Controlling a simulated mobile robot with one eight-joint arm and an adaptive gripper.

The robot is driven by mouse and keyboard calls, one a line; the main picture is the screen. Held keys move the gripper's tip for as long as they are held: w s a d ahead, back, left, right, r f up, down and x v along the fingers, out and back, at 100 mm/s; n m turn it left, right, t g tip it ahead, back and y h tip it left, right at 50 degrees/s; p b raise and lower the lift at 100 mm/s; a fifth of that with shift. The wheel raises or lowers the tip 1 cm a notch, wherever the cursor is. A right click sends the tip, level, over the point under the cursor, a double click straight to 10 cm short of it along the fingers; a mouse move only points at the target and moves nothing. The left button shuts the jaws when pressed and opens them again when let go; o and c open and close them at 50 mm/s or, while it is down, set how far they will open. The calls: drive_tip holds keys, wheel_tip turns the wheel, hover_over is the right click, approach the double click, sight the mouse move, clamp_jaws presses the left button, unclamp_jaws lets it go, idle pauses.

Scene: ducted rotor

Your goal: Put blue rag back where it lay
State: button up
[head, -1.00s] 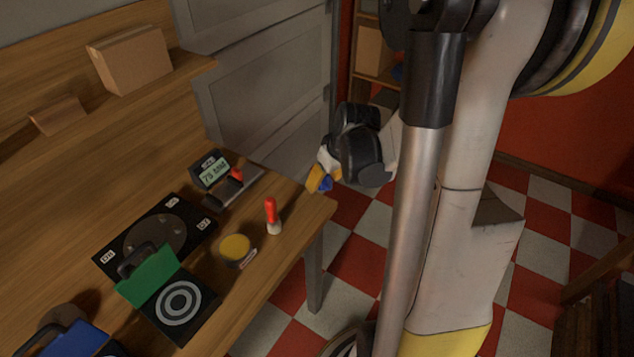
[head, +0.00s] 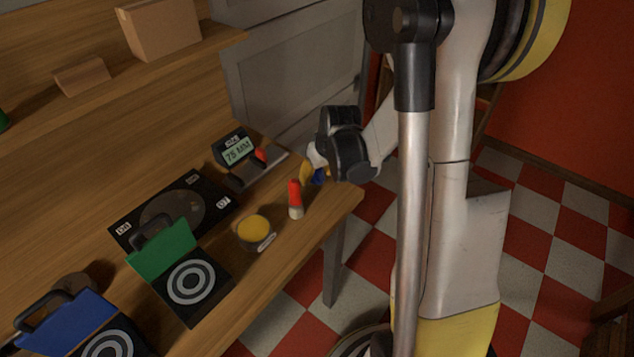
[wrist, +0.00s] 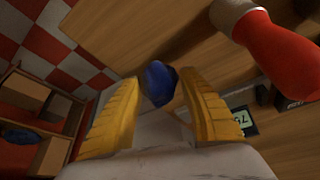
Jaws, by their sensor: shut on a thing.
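The blue rag (wrist: 158,83) is a small crumpled bundle between the yellow fingers of my gripper (wrist: 161,80) in the wrist view. My gripper is shut on it. In the head view a small blue bit of the rag (head: 319,176) shows by my gripper (head: 312,175), close to the right end of the wooden workbench (head: 310,245). My wrist hides part of it. The rag looks held above the bench, but its exact height is unclear.
A red-and-white upright tool (head: 295,200) stands close to my gripper. Nearby are a yellow-topped round tin (head: 254,230), a display reading 75 MM (head: 236,150) and a black plate (head: 172,208). Green (head: 165,250) and blue (head: 75,325) handled items stand further left. The wrist view shows open shelves (wrist: 35,110).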

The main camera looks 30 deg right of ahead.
wheel_tip(320, 180, down, 3)
drive_tip(key=shift+r+b, duration=0.2)
drive_tip(key=shift+b, duration=0.25)
drive_tip(key=shift+r, duration=0.15)
drive_tip(key=o, duration=0.9)
drive_tip(key=shift+f, duration=0.2)
drive_tip(key=o, duration=0.4)
